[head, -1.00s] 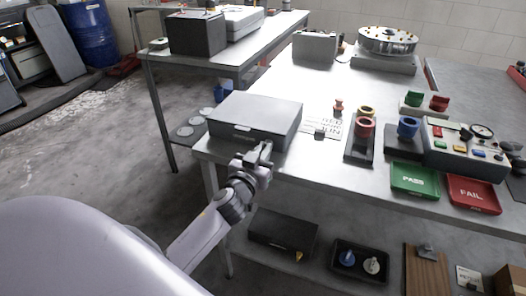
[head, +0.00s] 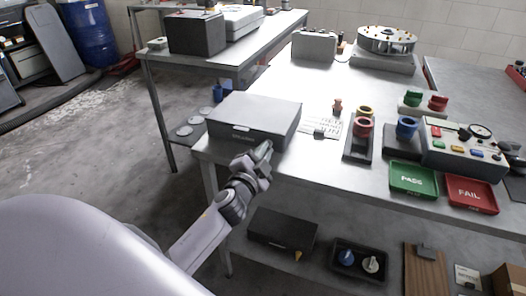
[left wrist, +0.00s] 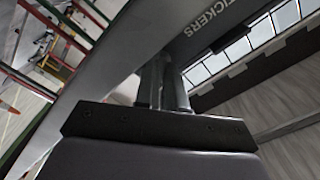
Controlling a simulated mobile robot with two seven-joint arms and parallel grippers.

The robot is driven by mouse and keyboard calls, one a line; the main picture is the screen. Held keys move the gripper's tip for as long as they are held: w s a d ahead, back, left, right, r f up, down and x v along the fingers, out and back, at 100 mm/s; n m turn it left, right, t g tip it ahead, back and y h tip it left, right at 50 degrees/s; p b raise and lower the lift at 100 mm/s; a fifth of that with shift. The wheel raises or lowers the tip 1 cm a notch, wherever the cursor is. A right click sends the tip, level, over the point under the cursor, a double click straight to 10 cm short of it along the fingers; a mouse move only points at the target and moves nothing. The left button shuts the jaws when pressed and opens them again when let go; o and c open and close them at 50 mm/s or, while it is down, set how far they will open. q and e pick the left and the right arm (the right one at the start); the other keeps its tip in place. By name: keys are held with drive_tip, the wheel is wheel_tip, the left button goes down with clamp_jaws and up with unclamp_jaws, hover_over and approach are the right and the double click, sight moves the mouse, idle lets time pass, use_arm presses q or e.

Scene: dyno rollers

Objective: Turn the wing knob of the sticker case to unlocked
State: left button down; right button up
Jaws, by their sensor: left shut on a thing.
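The sticker case (head: 255,112) is a grey, closed box at the near left corner of the table. In the left wrist view its front face (left wrist: 195,38) carries the word STICKERS. My left gripper (head: 266,147) is at the right part of that front face, with its jaws rolled to a slant. In the left wrist view my left gripper (left wrist: 163,84) has its fingers close together against the case front, shut on the wing knob. The knob itself is hidden by the fingers, so its angle cannot be read. My right gripper is out of view.
A white sheet (head: 309,126) lies right of the case. A dark stand with rings (head: 359,150), a green PASS tray (head: 413,180), a red FAIL tray (head: 471,194) and a control box (head: 462,150) stand further right. A lower shelf holds a dark box (head: 283,230).

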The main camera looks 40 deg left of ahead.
use_arm(q)
drive_tip(key=m, duration=0.3)
drive_tip(key=shift+m, duration=0.4)
drive_tip(key=shift+f+m+p, duration=0.15)
drive_tip(key=shift+m+p, duration=0.2)
drive_tip(key=shift+m, duration=1.45)
drive_tip(key=c, duration=1.2)
unclamp_jaws()
